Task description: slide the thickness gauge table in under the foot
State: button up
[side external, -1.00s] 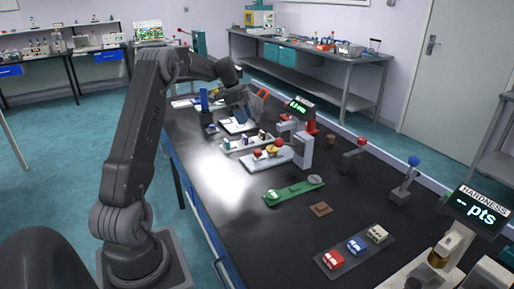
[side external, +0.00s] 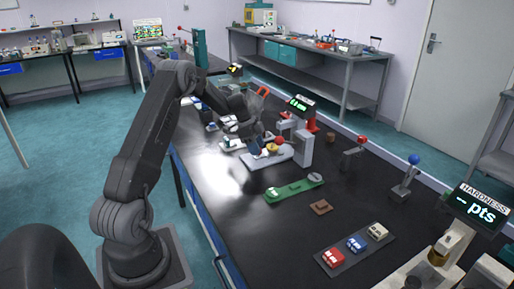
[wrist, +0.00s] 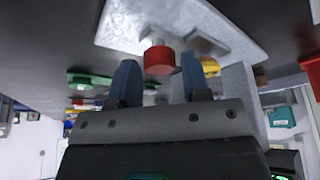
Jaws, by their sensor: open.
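The thickness gauge has a pale base plate (side external: 256,163), an upright column (side external: 303,149) and a yellow part (side external: 277,145) beside the column. In the wrist view, the plate (wrist: 125,20) is at the top, and a red knob (wrist: 159,60) on a short pale post stands above it; I take it for the table's handle. My gripper (wrist: 159,64) is open, with one blue finger on each side of the knob. Contact cannot be told. In the side view my gripper (side external: 258,148) is over the gauge's left part and hides the knob. The foot is not clear.
A green strip (side external: 294,190) and a brown block (side external: 320,207) lie in front of the gauge. A dark tray (side external: 357,250) holds red, blue and beige pieces. A lit display (side external: 300,104) stands behind the gauge. The black bench is bare at the front left.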

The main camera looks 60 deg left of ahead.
jog(key=shift+w+d+f, duration=0.1)
jog(key=shift+f, duration=0.1)
jog(key=shift+w, duration=0.1)
grip_shut()
